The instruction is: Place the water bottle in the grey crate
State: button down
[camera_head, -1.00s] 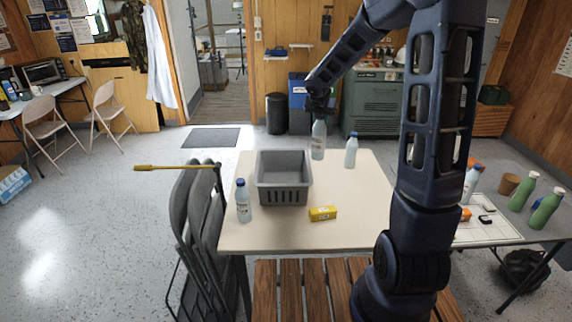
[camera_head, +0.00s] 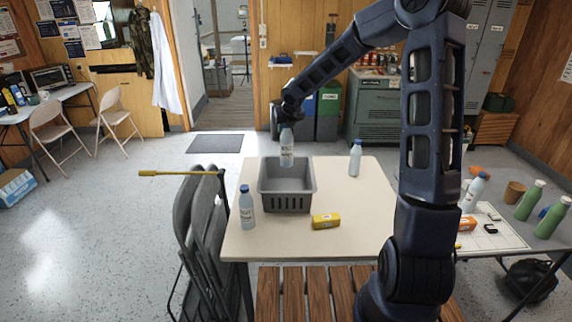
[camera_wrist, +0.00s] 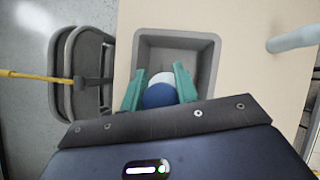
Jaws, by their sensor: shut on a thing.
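My gripper (camera_head: 287,119) is shut on a water bottle (camera_head: 287,150), pale with a label, and holds it upright over the grey crate (camera_head: 287,208). In the wrist view the bottle's blue cap (camera_wrist: 159,96) sits between my green fingers, with the crate (camera_wrist: 206,58) below it. The crate stands on the cream table and looks empty in the part I see. Another water bottle (camera_head: 247,209) with a blue cap stands left of the crate. A third bottle (camera_head: 355,157) stands at the back right of the table.
A yellow box (camera_head: 325,221) lies on the table in front of the crate. Folded chairs (camera_head: 205,225) lean at the table's left edge, with a yellow-handled tool (camera_head: 180,173) across them. A side table at right holds green bottles (camera_head: 529,200).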

aim_at(288, 154)
notch_tip(288, 154, down, 13)
jog(key=shift+r, duration=0.2)
dwell(0.5)
jog(key=shift+f, duration=1.85)
jog(key=c, duration=1.1)
grip_release()
jog(key=shift+o, duration=0.2)
jog(key=shift+v, duration=6.05)
